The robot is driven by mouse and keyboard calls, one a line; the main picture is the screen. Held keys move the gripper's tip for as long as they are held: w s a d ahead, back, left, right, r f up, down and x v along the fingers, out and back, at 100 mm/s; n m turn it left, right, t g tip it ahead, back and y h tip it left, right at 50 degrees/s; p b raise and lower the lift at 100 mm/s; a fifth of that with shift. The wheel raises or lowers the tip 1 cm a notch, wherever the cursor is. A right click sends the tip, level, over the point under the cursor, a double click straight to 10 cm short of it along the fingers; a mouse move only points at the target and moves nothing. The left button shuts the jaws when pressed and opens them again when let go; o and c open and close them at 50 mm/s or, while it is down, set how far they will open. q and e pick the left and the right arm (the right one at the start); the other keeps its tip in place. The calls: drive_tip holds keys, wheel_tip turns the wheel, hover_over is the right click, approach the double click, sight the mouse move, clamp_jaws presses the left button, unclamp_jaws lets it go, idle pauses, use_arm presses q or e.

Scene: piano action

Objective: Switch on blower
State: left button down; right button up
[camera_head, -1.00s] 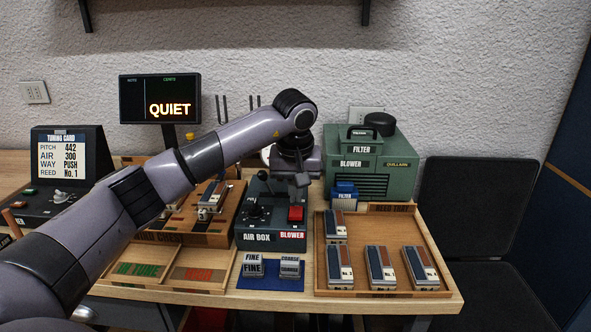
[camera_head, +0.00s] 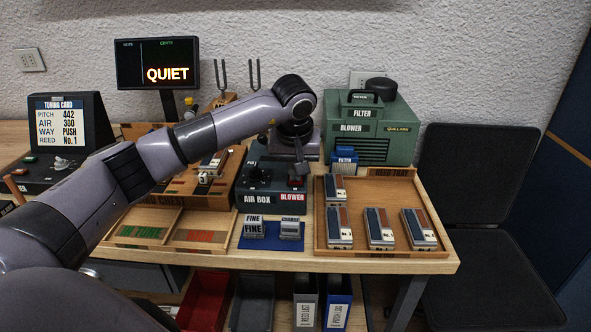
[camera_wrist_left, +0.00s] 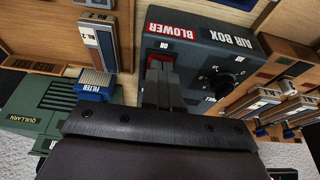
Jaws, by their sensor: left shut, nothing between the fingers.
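The air box (camera_head: 258,203) is a dark box with a knob (camera_head: 256,175) and a red "BLOWER" label; it also shows upside down in the left wrist view (camera_wrist_left: 208,62). The red blower switch (camera_wrist_left: 160,60), beside a small "ON" mark, sits on its top, partly hidden by my fingers. My left gripper (camera_head: 299,173) points down over the switch, shut and empty. In the left wrist view its closed fingertips (camera_wrist_left: 161,74) are at the switch; I cannot tell whether they touch it. The green blower unit (camera_head: 372,132) stands behind. My right gripper is not in view.
A wooden tray (camera_head: 385,250) with several reed blocks lies right of the air box. A small blue filter (camera_head: 344,157) stands just behind it. A blue mat (camera_head: 272,243) with two weights lies in front. The display (camera_head: 158,64) reads "QUIET".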

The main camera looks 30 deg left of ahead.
use_arm(q)
drive_tip(key=shift+w, duration=0.15)
drive_tip(key=shift+w+a+r+p, duration=0.35)
drive_tip(key=shift+w+a+p, duration=0.1)
drive_tip(key=shift+w, duration=0.1)
drive_tip(key=shift+d+r+p, duration=0.1)
drive_tip(key=shift+r+p, duration=0.25)
drive_tip(key=p+v, duration=0.2)
drive_tip(key=v, duration=0.1)
drive_tip(key=p+v, duration=0.1)
drive_tip(key=shift+w+r, duration=0.25)
drive_tip(key=s+b+v, duration=0.1)
drive_tip(key=v, duration=0.7)
drive_tip(key=shift+s+d, duration=0.2)
drive_tip(key=shift+s, duration=0.1)
drive_tip(key=shift+r, duration=0.1)
